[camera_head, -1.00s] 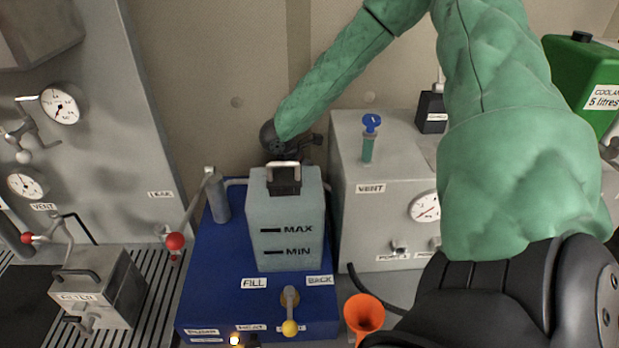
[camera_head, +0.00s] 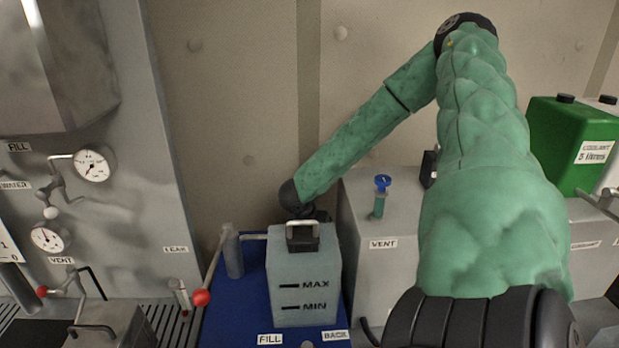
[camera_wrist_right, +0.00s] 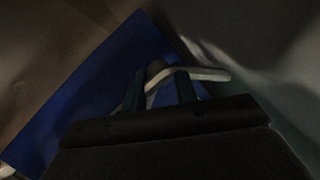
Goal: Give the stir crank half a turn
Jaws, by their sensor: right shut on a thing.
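The right arm reaches over from the right in the head view, and its dark gripper (camera_head: 310,213) is behind the grey tank (camera_head: 305,270) with MAX and MIN marks. In the right wrist view the gripper's two fingers (camera_wrist_right: 160,88) are closed around a pale bent rod (camera_wrist_right: 205,74), which looks like the stir crank's handle. The tank hides the crank and the fingertips in the head view. The left gripper is not in view.
The tank stands on a blue base (camera_head: 235,320). Left of it are a grey post (camera_head: 232,252) and a red-knobbed lever (camera_head: 202,297). A grey VENT box (camera_head: 385,275) with a blue-topped valve (camera_head: 382,184) stands close on the right. A green coolant can (camera_head: 570,145) is far right.

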